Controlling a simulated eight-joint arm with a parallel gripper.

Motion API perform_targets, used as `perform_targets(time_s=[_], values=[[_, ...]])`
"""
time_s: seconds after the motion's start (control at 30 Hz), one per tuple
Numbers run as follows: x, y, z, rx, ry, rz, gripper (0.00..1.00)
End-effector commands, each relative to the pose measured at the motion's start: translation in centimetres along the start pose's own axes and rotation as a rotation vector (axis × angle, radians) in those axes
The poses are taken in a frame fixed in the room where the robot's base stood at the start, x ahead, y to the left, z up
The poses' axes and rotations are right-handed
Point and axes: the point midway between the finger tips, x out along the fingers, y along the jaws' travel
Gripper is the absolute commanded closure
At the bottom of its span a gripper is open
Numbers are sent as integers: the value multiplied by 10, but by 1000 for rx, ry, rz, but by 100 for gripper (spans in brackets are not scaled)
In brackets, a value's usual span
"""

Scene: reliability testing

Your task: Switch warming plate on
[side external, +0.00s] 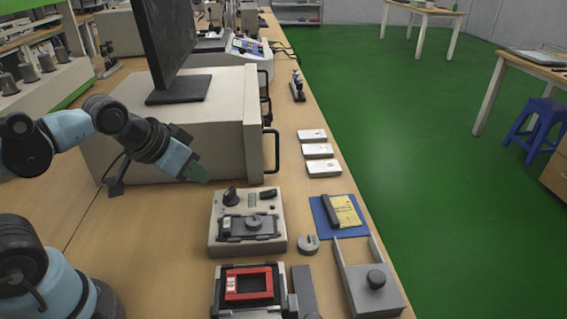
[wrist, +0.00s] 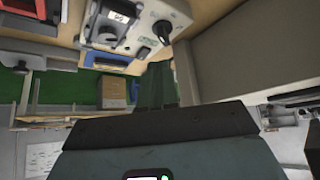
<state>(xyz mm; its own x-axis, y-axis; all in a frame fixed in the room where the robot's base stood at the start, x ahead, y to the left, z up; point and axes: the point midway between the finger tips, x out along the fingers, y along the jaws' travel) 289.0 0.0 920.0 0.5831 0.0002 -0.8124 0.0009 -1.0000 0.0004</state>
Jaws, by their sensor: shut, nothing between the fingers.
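The box also shows in the wrist view (wrist: 135,42), tilted, with the black knob (wrist: 163,29) near my fingers. My gripper (side external: 204,177) is shut and empty, above and behind the box's left corner, apart from it. Its greenish fingers also show in the wrist view (wrist: 158,72). I cannot tell the switch's position.
A large beige cabinet (side external: 225,120) with black handles and a monitor (side external: 165,45) stands behind. A red-framed fixture (side external: 230,286) is in front. A grey round piece (side external: 308,244), a blue mat (side external: 319,213) and white boxes (side external: 318,151) lie to the right.

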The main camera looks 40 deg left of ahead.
Motion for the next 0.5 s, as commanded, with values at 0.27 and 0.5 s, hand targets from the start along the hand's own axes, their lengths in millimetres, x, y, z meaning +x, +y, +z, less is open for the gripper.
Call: perform_targets(time_s=[0.27,0.5], values=[[-2,1,-12,-77,-46,7,100],[-4,4,-44,-307,-182,16,100]])
